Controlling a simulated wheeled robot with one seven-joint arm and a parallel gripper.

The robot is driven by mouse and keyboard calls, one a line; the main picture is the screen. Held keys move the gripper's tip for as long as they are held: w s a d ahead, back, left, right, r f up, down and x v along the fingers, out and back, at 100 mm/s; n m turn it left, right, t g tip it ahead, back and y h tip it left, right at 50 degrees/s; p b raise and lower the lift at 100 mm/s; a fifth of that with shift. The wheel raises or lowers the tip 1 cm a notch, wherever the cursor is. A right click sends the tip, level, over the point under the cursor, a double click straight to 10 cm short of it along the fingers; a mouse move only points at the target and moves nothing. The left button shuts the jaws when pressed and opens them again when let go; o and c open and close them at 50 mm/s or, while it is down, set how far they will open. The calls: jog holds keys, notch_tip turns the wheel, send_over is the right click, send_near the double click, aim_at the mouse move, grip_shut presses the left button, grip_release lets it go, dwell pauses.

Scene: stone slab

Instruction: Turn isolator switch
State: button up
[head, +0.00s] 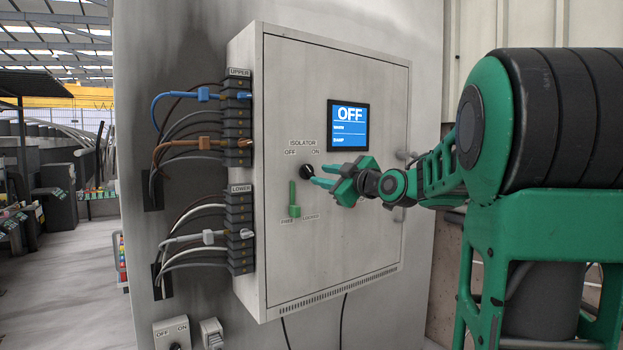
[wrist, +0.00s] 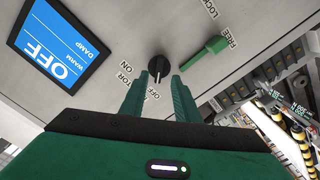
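The isolator switch is a small black knob (head: 307,172) on the grey cabinet door, below the ISOLATOR, OFF and ON labels. In the wrist view the knob (wrist: 158,68) has a pale mark that appears to point toward the OFF label. My gripper (head: 316,174) is in front of the knob. In the wrist view its green fingers (wrist: 159,80) are open, with a fingertip on either side of the knob and gaps visible; contact cannot be told. The display (head: 348,126) reads OFF. A green lever (head: 294,198) below the knob sits nearer the FREE label than LOCKED.
Terminal blocks (head: 238,118) with blue, brown and grey cables line the cabinet's left side. A smaller switch box (head: 172,333) with OFF and ON labels is low on the wall. Door hinges are at the right. The space in front of the door's lower part is clear.

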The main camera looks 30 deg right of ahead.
aim_at(311, 173)
jog(key=shift+w+a, duration=0.1)
jog(key=shift+w, duration=2.45)
grip_shut()
